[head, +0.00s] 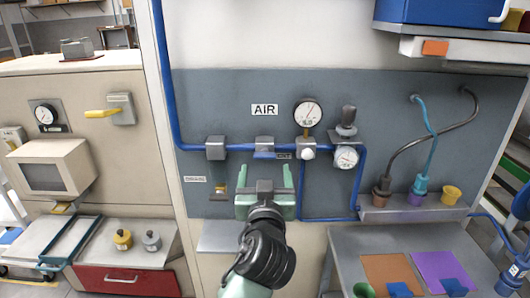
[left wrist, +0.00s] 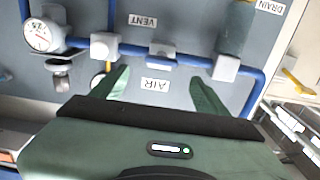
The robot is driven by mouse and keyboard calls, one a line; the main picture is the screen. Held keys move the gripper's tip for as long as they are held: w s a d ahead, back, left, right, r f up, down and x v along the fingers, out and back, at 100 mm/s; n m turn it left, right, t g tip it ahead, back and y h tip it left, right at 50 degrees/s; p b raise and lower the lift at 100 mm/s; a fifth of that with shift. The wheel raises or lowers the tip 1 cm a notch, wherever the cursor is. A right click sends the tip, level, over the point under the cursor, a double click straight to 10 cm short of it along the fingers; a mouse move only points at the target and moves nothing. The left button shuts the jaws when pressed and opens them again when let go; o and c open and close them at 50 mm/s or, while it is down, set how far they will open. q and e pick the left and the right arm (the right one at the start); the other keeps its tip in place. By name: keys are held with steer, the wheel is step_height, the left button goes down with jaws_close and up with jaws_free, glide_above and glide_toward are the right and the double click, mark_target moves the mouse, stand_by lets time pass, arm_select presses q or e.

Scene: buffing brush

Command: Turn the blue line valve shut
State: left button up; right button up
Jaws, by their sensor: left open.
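The blue line (head: 190,147) runs down the left edge of the grey panel, then level across it. A grey valve block (head: 265,140) sits on it below the AIR label, with a short blue handle (head: 264,155) lying roughly level, along the pipe. The valve block (left wrist: 162,48) also shows in the left wrist view, ahead of the fingers. My left gripper (head: 265,172) is open and empty, in front of the panel and just below the valve in the head view. Its green fingers (left wrist: 160,88) are apart, with nothing between them. My right gripper is not in view.
A white knob (head: 308,154), an upper gauge (head: 308,112) and a lower gauge (head: 346,157) sit right of the valve. A ledge with cups (head: 412,212) stands right.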

mark_target(265, 157)
arm_select(q)
steer(key=w+p, duration=0.2)
steer(key=w, duration=0.4)
steer(key=shift+w+a, duration=0.1)
steer(key=shift+w, duration=0.1)
steer(key=shift+w+f, duration=0.1)
steer(key=shift+w, duration=0.5)
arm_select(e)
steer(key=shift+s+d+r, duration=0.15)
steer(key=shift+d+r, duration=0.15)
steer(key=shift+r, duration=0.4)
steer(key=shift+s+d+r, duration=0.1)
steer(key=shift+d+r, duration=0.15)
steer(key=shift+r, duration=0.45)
arm_select(q)
steer(key=c, duration=1.4)
